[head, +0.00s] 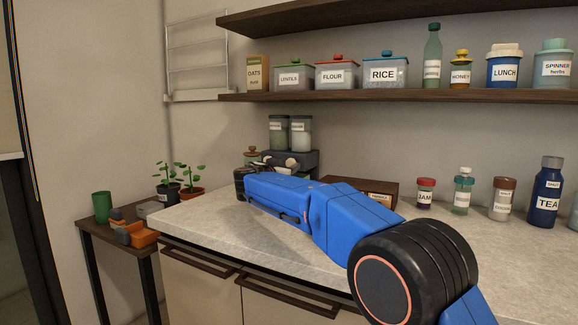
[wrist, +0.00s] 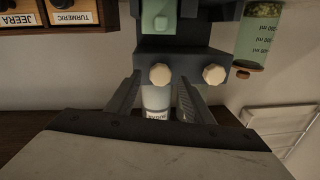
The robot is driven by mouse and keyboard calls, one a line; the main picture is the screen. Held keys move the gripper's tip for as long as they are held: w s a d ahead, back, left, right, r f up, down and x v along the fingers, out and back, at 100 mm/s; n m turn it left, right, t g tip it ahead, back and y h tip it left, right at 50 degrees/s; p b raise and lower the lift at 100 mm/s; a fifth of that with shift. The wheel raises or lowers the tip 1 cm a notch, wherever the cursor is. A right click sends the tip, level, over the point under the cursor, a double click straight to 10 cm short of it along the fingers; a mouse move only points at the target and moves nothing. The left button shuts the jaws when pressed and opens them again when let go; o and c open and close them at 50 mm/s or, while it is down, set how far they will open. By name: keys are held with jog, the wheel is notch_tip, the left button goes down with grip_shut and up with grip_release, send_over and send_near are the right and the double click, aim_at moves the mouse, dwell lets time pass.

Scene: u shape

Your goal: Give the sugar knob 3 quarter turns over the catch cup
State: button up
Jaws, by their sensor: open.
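The wrist view is upside down. The dark grey dispenser (wrist: 190,52) carries two cream knobs, and the sugar knob (wrist: 159,74) is the left one there. It lines up with the canister labelled sugar (wrist: 157,100). My gripper (wrist: 159,78) is open, its fingers spread either side of the sugar knob with nothing held. I cannot tell whether the fingertips reach as far as the knob. A translucent green cup (wrist: 160,16), apparently the catch cup, is under that outlet.
A spice drawer box (wrist: 62,14) is on one side of the dispenser. A measuring jar (wrist: 260,38) is on the other. A wooden shelf (head: 400,97) runs above. Several jars, such as the jam jar (head: 425,193), stand along the counter (head: 205,222).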

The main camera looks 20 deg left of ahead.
jog(key=shift+w, duration=1.35)
jog(key=c, duration=1)
jog(key=shift+n, duration=0.3)
jog(key=n, duration=0.3)
jog(key=shift+a+n, duration=0.1)
jog(key=shift+n, duration=0.2)
jog(key=n, duration=0.4)
jog(key=shift+r+g+h, duration=0.1)
jog(key=shift+g+h, duration=0.3)
jog(key=n, duration=0.5)
jog(key=shift+a, duration=0.15)
jog(key=shift+n+h, duration=0.4)
jog(key=shift+n, duration=1.2)
